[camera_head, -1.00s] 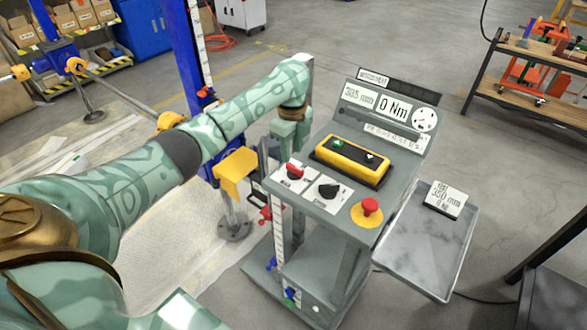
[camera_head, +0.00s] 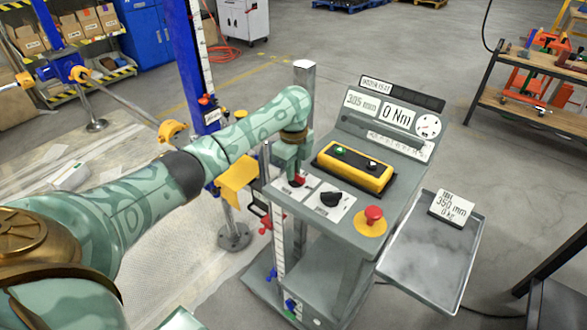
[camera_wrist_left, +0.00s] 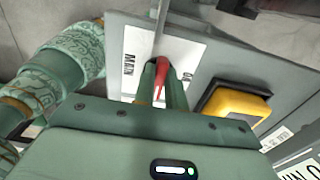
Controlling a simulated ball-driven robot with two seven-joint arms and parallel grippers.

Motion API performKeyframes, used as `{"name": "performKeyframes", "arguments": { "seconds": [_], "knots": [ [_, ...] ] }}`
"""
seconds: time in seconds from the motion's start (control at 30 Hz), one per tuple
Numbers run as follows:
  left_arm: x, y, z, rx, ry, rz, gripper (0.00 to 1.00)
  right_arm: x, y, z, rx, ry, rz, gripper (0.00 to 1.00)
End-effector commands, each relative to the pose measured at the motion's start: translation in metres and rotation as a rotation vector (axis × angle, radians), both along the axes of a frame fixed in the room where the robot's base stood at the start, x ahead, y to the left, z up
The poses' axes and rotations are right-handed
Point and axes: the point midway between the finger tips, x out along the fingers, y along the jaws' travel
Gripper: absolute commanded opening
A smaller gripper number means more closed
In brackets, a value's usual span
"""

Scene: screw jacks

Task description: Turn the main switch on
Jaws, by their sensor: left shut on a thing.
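The main switch is a red knob (camera_wrist_left: 161,77) on a white plate marked MAIN (camera_wrist_left: 129,65) in the left wrist view. In the head view its red handle (camera_head: 297,181) shows at the left end of the grey console's top. My left gripper (camera_head: 293,177) reaches down onto it from above. In the left wrist view the two fingers of my left gripper (camera_wrist_left: 164,92) are shut on the red knob, one on each side. The knob's lower part is partly hidden between the fingers. My right gripper is not in view.
Beside the main switch sit a black rotary knob (camera_head: 331,198), a red mushroom button (camera_head: 373,215) and a yellow box with buttons (camera_head: 355,164). A display panel (camera_head: 385,112) stands behind. A grey tray (camera_head: 421,262) juts out at right. A blue post (camera_head: 190,60) stands at left.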

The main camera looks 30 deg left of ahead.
Motion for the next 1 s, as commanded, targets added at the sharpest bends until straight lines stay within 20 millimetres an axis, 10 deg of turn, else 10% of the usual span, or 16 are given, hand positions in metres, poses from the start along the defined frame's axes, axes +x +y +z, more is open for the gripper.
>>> {"name": "performKeyframes", "arguments": {
  "seconds": [1.0],
  "knots": [
    [-0.007, -0.004, 0.004, -0.002, 0.004, 0.724, 0.0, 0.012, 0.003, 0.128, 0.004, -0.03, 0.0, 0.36]
  ]
}}
